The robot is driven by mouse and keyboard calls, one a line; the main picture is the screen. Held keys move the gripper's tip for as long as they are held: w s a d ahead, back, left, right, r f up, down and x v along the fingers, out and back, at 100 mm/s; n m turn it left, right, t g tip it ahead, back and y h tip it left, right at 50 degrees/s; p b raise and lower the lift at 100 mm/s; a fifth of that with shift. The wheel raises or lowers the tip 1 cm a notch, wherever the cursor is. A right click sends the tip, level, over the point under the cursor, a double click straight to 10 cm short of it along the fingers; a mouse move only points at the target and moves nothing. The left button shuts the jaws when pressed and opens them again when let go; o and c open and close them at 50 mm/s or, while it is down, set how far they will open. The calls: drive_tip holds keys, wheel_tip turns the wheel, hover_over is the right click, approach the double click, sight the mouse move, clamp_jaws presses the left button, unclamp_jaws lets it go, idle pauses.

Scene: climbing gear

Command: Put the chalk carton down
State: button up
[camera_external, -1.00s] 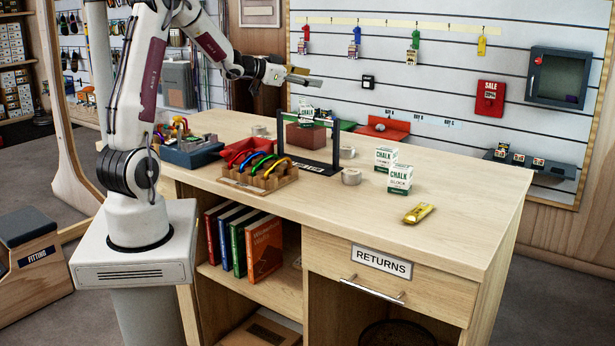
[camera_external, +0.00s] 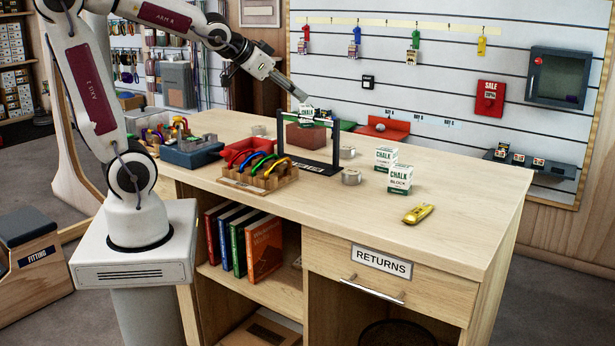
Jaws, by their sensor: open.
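A small white and green chalk carton (camera_external: 306,114) is at the back of the counter, above a reddish-brown block (camera_external: 298,137). It appears to rest on the block or the black frame's top bar; I cannot tell which. It looks slightly tilted. My gripper (camera_external: 305,101) is open, its fingertips right at the carton's top from the upper left. I cannot tell whether they touch it. Two more chalk cartons, one behind (camera_external: 385,158) and one in front (camera_external: 400,180), stand upright on the right of the counter.
A black frame (camera_external: 336,150) stands in front of the block. A wooden rack (camera_external: 262,184) with coloured carabiners, a red tray (camera_external: 243,150) and a blue bin (camera_external: 190,155) are to the left. A yellow tool (camera_external: 418,213) lies at right. The counter's (camera_external: 450,225) right part is mostly clear.

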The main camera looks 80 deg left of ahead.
drive_tip(key=s+d+f+m+g+h, duration=0.1)
drive_tip(key=s+d+f+g+h, duration=0.1)
drive_tip(key=s+d, duration=0.7)
drive_tip(key=s+d+f+m+g+h, duration=0.1)
drive_tip(key=s+d+f+g+h, duration=0.1)
drive_tip(key=s+d+f, duration=0.3)
drive_tip(key=s+d+h, duration=0.1)
drive_tip(key=s+d, duration=0.2)
drive_tip(key=d, duration=0.1)
drive_tip(key=shift+s+d+f, duration=0.25)
drive_tip(key=shift+s+d, duration=0.05)
drive_tip(key=shift+s, duration=0.05)
idle(0.4)
drive_tip(key=o, duration=1.3)
drive_tip(key=w+a+r+m, duration=0.1)
drive_tip(key=w+a+m, duration=0.2)
drive_tip(key=w, duration=0.5)
drive_tip(key=w+a+m, duration=0.3)
drive_tip(key=w+a, duration=0.2)
drive_tip(key=w, duration=0.4)
drive_tip(key=w+a+r+m+g+y, duration=0.1)
drive_tip(key=w+a+m, duration=0.2)
drive_tip(key=w, duration=0.6)
drive_tip(key=shift+a+r+m, duration=0.35)
drive_tip(key=shift+a+m, duration=0.05)
drive_tip(key=shift+a, duration=0.4)
